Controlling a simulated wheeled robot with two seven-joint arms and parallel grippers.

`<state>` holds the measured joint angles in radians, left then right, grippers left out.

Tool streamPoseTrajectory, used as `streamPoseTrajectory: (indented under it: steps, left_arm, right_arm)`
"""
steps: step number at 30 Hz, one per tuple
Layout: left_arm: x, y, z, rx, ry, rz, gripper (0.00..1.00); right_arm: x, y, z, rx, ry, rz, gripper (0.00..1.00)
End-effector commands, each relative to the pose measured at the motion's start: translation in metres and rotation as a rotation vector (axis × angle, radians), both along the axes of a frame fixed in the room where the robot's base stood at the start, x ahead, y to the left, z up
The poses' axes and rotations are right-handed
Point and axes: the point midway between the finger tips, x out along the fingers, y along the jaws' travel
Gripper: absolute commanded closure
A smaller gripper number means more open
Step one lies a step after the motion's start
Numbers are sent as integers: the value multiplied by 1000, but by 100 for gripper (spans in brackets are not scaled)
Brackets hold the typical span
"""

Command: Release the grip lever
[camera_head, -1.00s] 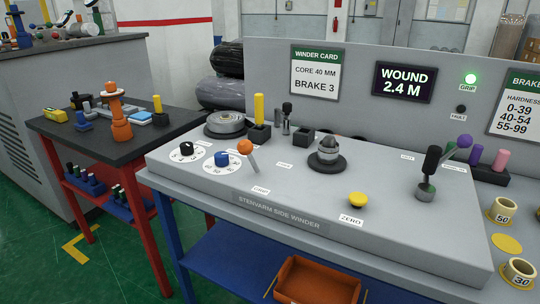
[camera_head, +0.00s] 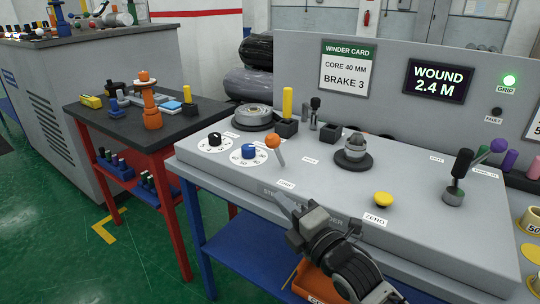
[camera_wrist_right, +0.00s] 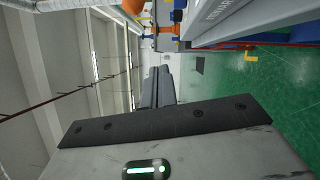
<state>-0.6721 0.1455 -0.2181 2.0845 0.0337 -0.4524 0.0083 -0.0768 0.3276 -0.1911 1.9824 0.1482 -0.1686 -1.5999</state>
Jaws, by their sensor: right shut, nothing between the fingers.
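The grip lever has an orange ball knob (camera_head: 272,142) on a thin metal stem, tilted up-left, above a GRIP label (camera_head: 286,184) on the grey winder console (camera_head: 330,185). The green GRIP lamp (camera_head: 509,80) is lit on the back panel. My right gripper (camera_head: 281,198) is at the console's front edge, below and in front of the lever, apart from the knob. Its fingers are shut and empty. In the right wrist view the shut fingers (camera_wrist_right: 157,88) point away, and part of an orange ball (camera_wrist_right: 133,6) shows at the top edge. My left gripper is not in view.
Two dials (camera_head: 249,153) sit left of the lever. A yellow ZERO button (camera_head: 383,199) and a black-handled lever (camera_head: 460,168) stand to the right. A grey knob (camera_head: 355,147) is behind. A dark side table (camera_head: 130,112) with an orange stand is at left.

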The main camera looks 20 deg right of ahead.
Motion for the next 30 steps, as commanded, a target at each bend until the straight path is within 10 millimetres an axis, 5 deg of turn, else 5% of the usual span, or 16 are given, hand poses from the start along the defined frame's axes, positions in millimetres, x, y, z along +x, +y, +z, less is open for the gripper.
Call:
streamPoseTrajectory:
  steps: [4, 17, 30]
  left_arm:
    - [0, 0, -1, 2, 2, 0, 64]
    - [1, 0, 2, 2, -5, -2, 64]
    - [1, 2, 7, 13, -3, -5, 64]
  right_arm:
    - [8, -3, 17, -107, -76, -10, 100]
    - [15, -1, 19, -111, -80, -12, 100]
    - [95, 22, 31, -109, -79, -12, 100]
